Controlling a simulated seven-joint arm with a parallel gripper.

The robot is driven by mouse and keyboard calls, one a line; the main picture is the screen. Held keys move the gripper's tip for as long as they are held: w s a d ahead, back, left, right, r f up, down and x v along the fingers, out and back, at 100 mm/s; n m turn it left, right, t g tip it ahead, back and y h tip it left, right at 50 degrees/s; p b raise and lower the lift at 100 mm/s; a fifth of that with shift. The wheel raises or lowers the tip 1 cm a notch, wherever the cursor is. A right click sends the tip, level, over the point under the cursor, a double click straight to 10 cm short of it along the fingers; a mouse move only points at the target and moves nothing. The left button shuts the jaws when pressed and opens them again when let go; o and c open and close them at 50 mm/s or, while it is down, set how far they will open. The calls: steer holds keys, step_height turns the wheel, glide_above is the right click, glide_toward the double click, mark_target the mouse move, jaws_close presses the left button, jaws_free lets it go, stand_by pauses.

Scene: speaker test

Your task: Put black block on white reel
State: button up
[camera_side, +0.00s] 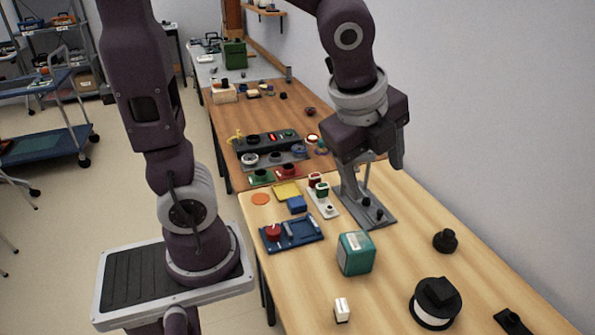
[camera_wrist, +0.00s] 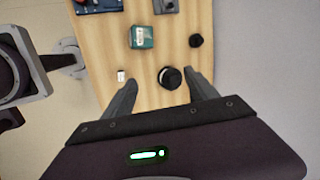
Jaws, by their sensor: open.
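The white reel (camera_side: 432,318) stands near the table's front right, with dark flanges and a pale band around its side. A black block (camera_side: 440,289) appears to rest on its dark top, slightly tilted across it. The wrist view shows the reel (camera_wrist: 173,82) with the dark block (camera_wrist: 166,75) on top, hard to tell apart. My gripper (camera_side: 372,163) is open and empty, high over the table and farther back than the reel in the side view. In the wrist view its fingers (camera_wrist: 162,78) spread left and right of the reel's image, not touching it.
A teal box (camera_side: 355,254), a small white block (camera_side: 342,310), a round black knob-like piece (camera_side: 445,240) and a flat black piece (camera_side: 512,322) surround the reel. A blue tray (camera_side: 291,235) and grey metal stand (camera_side: 368,210) lie farther back. Bare wood separates them.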

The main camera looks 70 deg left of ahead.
steer(key=s+a+r+n+t+h, duration=0.1)
steer(key=s+r+n, duration=0.1)
steer(key=s+n, duration=1.1)
steer(key=n, duration=0.3)
steer(key=shift+s+a+n, duration=0.15)
steer(key=shift+n, duration=0.25)
